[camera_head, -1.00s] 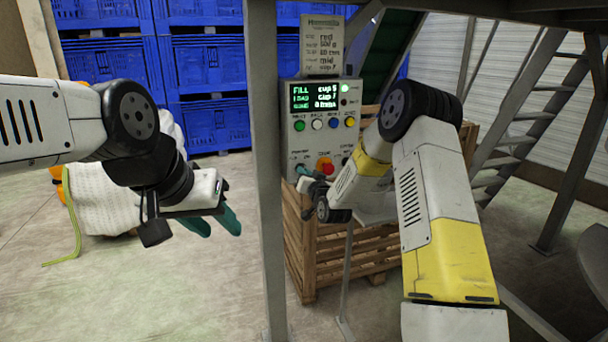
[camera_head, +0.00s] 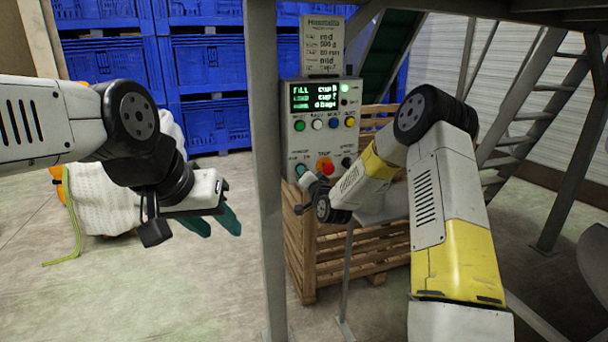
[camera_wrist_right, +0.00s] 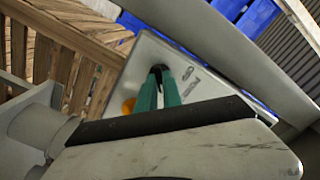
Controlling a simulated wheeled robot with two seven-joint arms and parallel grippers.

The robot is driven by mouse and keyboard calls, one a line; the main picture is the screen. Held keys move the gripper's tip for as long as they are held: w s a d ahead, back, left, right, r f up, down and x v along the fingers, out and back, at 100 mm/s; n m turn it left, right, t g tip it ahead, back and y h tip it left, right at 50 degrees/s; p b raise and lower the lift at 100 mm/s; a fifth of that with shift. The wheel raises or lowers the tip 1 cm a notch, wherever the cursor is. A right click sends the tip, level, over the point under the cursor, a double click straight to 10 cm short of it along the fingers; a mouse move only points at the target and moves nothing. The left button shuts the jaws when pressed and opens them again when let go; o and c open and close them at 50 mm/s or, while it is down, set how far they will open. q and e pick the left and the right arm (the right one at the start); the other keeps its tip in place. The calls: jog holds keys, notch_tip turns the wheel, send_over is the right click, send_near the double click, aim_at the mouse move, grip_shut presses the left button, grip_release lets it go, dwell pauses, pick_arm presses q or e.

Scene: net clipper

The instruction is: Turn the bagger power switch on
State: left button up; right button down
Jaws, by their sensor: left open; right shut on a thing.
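The grey bagger control panel (camera_head: 324,130) stands on a post in the middle of the head view. My right gripper (camera_head: 301,171) is at the panel's lower left corner; its wrist partly covers that area. In the right wrist view its teal fingers (camera_wrist_right: 160,76) come together on a small dark knob (camera_wrist_right: 161,68) on the panel's face, with lettering beside it. I cannot read which label belongs to the knob. My left gripper (camera_head: 212,224) hangs open and empty at the left, well away from the panel.
A red stop button on yellow (camera_head: 324,165) sits beside the right gripper; a dark knob (camera_head: 347,162) is farther right. A grey upright post (camera_head: 264,180) stands between my arms. A wooden crate (camera_head: 372,248) is behind the panel, with blue crates (camera_head: 205,70) farther back.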

jog(key=shift+f, duration=0.1)
jog(key=c, duration=1.5)
grip_release()
jog(key=shift+s, duration=0.1)
jog(key=v, duration=0.7)
jog(key=shift+s+d, duration=0.15)
jog(key=shift+s, duration=0.15)
